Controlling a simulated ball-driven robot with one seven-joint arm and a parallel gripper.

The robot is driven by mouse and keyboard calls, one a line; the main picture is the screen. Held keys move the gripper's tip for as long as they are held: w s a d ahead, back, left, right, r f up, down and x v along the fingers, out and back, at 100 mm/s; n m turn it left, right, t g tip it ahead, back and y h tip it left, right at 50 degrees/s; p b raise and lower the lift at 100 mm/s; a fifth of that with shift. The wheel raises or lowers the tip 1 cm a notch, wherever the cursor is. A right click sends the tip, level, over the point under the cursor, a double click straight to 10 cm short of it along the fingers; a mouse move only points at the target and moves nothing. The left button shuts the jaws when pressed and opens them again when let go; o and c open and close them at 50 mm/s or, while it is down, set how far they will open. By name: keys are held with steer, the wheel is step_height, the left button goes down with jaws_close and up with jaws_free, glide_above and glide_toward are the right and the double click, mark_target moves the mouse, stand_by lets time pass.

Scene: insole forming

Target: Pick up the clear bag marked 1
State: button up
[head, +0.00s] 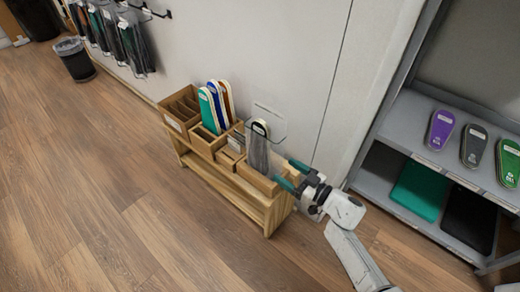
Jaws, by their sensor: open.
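A clear bag (277,128) stands upright in the right-end wooden box on a low wooden bench. A grey insole with a pale top (258,150) shows in or behind the clear film. Any number on the bag is too small to read. My gripper (291,175) is open, with teal fingertips, just right of the bag's lower part and over the right end of the box. No bag shows between the fingers. I cannot tell whether a finger touches the film.
Teal, blue and orange insoles (214,106) stand in a box on the wooden bench (228,190), left of the bag. The wall is close behind. A grey shelf (378,185) with insoles stands at right. A bin (75,62) is far left. The floor in front is clear.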

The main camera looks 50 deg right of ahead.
mark_target(266, 158)
steer(key=w+b, duration=0.1)
steer(key=w, duration=0.2)
steer(key=w+b, duration=0.1)
steer(key=w, duration=0.2)
steer(key=w+b, duration=0.1)
steer(key=w, duration=0.2)
steer(key=shift+a+r, duration=0.15)
steer(key=shift+a, duration=0.15)
steer(key=c, duration=1)
